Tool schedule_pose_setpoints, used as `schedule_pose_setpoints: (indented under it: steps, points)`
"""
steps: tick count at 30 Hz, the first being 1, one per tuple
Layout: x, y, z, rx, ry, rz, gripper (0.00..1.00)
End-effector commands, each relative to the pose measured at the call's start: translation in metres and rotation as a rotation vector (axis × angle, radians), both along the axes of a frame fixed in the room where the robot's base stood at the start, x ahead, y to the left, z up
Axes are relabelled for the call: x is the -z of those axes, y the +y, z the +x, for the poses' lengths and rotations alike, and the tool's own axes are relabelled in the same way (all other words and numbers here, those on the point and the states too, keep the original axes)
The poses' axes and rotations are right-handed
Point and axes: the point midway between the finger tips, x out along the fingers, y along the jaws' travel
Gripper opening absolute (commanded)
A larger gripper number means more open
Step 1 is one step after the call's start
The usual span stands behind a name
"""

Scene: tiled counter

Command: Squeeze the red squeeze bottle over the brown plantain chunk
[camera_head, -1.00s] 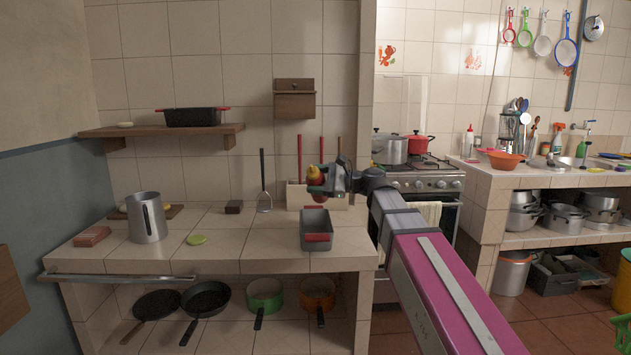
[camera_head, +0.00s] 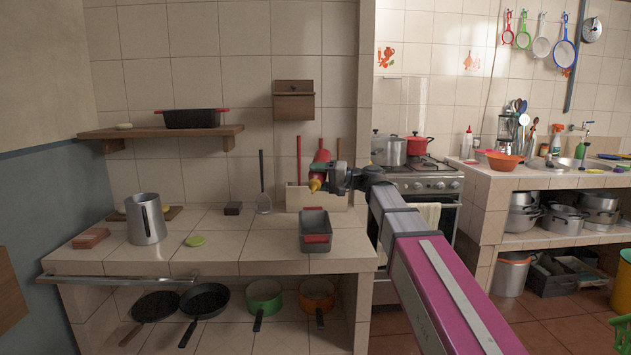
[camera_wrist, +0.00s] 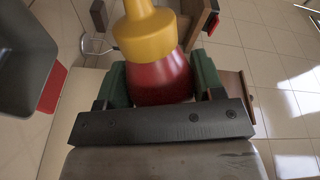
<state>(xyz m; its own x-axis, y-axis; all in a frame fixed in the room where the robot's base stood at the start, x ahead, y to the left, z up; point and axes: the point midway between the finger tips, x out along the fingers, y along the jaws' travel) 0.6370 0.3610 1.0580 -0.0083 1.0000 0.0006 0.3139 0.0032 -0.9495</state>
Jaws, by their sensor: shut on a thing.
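The red squeeze bottle (camera_head: 322,157) with a yellow cap is held in the air above the left counter. In the head view it is tilted, with its yellow nozzle at the lower left. My gripper (camera_head: 327,176) is shut on it. The wrist view shows the red body (camera_wrist: 160,82) between the green finger pads, with the yellow cap towards the top edge. I cannot make out a plantain chunk for certain. A small yellowish item (camera_head: 122,208) shows partly behind the metal pitcher.
A grey loaf pan (camera_head: 314,224) with red handles stands below the bottle. The metal pitcher (camera_head: 146,222), a green disc (camera_head: 196,241), a reddish block (camera_head: 91,238) and a dark brown block (camera_head: 233,208) also stand on the counter. A wooden shelf (camera_head: 160,131) is above.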

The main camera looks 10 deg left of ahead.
Motion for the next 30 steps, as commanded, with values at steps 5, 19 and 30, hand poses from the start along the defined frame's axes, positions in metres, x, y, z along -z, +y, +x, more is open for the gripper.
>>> schedule_pose_setpoints:
  steps: [5,19,30]
  points:
    - [-0.001,0.001,0.027,0.0,-0.144,0.002,0.53]
    - [0.0,0.0,-0.001,0.001,-0.667,0.006,0.53]
    - [0.001,-0.001,-0.037,0.002,-1.085,0.008,0.53]
